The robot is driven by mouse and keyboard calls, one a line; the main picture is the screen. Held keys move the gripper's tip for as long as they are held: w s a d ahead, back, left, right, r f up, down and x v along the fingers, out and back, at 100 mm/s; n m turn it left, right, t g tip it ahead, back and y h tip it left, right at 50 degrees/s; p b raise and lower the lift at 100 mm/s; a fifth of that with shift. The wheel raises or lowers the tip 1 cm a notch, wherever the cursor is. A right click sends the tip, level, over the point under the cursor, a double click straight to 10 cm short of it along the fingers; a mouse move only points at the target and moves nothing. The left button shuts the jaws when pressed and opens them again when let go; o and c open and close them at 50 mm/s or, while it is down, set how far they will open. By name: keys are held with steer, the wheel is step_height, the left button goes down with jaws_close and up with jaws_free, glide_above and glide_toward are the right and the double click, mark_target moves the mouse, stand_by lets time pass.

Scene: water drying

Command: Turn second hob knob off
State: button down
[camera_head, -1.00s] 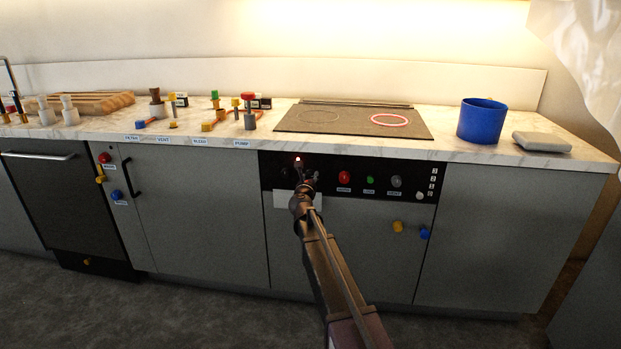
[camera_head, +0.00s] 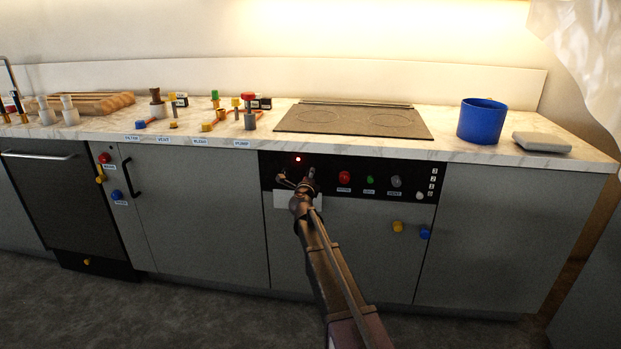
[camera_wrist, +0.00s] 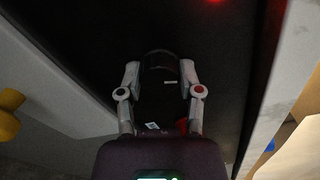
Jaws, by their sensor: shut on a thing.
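The second hob knob (camera_wrist: 160,62) is a dark round knob with a short white mark, seen between my two fingers in the wrist view. My gripper (camera_wrist: 160,80) is shut on it, one finger on each side. In the head view my gripper (camera_head: 307,178) is at the black control panel (camera_head: 324,172), and its own body hides most of the knob. Another dark hob knob (camera_head: 284,181) shows just to its left. The black hob (camera_head: 352,119) lies on the counter above, with no ring glowing. A small red light (camera_head: 298,159) glows on the panel.
Red (camera_head: 344,177), green (camera_head: 370,180) and grey (camera_head: 396,181) controls sit right of my gripper on the panel. Yellow (camera_head: 398,226) and blue (camera_head: 424,232) knobs are lower right. A blue pot (camera_head: 482,120) stands on the counter. The floor in front is clear.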

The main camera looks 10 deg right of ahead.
steer(key=n, duration=0.3)
steer(key=shift+w+n, duration=0.15)
steer(key=shift+n, duration=0.15)
stand_by(0.4)
steer(key=shift+c, duration=1.3)
jaws_free()
steer(key=v, duration=1.2)
